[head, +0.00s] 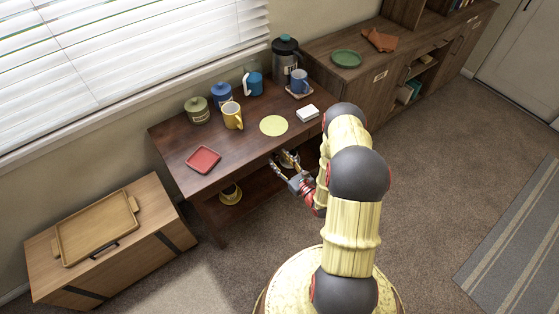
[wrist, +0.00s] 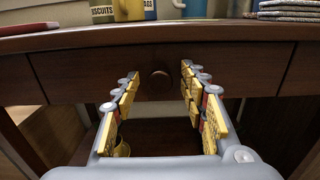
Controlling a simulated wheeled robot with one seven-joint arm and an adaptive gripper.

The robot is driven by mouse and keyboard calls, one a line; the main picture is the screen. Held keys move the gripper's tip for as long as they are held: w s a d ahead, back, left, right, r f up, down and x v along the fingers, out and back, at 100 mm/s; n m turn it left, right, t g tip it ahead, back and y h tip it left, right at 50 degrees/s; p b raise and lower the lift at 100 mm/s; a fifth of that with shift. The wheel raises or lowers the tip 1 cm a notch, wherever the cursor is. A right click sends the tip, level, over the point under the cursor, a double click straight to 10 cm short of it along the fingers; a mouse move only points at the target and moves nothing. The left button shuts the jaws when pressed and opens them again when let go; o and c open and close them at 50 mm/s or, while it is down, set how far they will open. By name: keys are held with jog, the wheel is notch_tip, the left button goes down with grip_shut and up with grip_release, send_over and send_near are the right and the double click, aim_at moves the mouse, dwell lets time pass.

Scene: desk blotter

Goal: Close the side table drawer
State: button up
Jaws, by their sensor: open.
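The side table (head: 240,151) is dark brown wood, with its front edge toward me. In the wrist view its drawer front (wrist: 75,80) spans the width under the top, with a small round knob (wrist: 160,79) at the middle. The drawer front looks about flush with the frame; I cannot tell if a small gap is left. In the head view the drawer is largely hidden by the tabletop and my arm. My gripper (head: 283,163) is at the table's front, its fingers open on either side of the knob in the wrist view (wrist: 160,82); contact cannot be told.
On the tabletop stand canisters, mugs, a red dish (head: 203,160), a yellow disc (head: 273,125) and a carafe (head: 285,60). A lower shelf holds a yellow cup (head: 230,194). A wooden chest (head: 150,257) stands left, a long cabinet (head: 325,57) right.

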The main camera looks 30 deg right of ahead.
jog(key=shift+s, duration=0.15)
jog(key=s, duration=1.1)
jog(key=shift+s+d, duration=0.25)
jog(key=shift+s, duration=0.15)
